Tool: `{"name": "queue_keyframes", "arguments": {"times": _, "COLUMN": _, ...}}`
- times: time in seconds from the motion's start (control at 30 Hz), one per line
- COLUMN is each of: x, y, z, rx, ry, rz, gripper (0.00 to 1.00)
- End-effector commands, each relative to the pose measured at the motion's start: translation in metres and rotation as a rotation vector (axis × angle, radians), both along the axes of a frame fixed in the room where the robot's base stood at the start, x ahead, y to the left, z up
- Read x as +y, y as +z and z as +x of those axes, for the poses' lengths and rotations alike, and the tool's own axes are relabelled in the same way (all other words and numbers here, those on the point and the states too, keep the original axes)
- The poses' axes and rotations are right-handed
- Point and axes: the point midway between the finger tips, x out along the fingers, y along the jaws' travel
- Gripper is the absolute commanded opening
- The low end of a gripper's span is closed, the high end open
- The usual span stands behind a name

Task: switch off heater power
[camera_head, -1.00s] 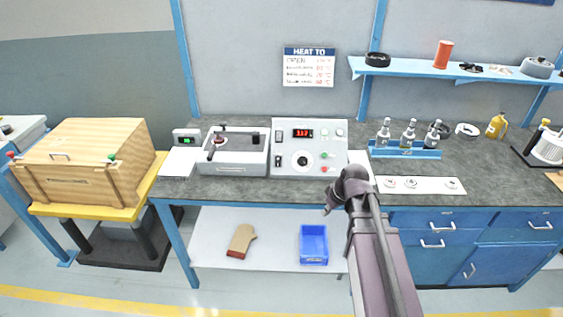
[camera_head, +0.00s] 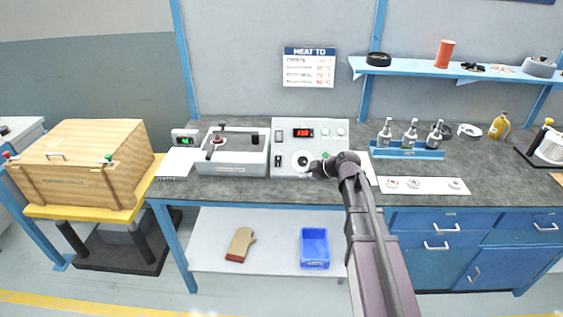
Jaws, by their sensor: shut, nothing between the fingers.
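The heater control unit (camera_head: 290,125) is a pale box with a red lit display (camera_head: 303,132) and a round dial (camera_head: 301,160). It stands on the bench in the head view. A dark rocker switch (camera_head: 278,160) sits on its lower left, and another dark switch (camera_head: 279,136) above it. A green button (camera_head: 325,155) shows on the right; the red button seen earlier below it is now hidden behind my arm. My gripper (camera_head: 311,173) is shut and empty, in front of the panel's lower part, right of the lower switch. I cannot tell if it touches the panel.
A grey machine with a black lever (camera_head: 234,165) stands directly left of the unit. A small meter with a green display (camera_head: 185,138) is further left. A blue rack with bottles (camera_head: 406,152) and a white strip (camera_head: 425,186) lie to the right.

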Motion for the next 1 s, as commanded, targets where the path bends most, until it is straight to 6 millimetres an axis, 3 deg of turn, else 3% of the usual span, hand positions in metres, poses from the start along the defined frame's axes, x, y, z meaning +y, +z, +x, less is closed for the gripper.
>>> {"name": "queue_keyframes", "arguments": {"times": 0.2, "x": 0.009, "y": 0.007, "z": 0.033, "rx": -0.198, "ry": 0.094, "rz": -0.007, "gripper": 0.00}}
{"name": "queue_keyframes", "arguments": {"times": 0.43, "x": 0.014, "y": 0.015, "z": 0.055, "rx": -0.359, "ry": 0.152, "rz": -0.025, "gripper": 0.00}}
{"name": "queue_keyframes", "arguments": {"times": 1.0, "x": 0.015, "y": 0.019, "z": 0.063, "rx": -0.428, "ry": 0.174, "rz": -0.036, "gripper": 0.00}}
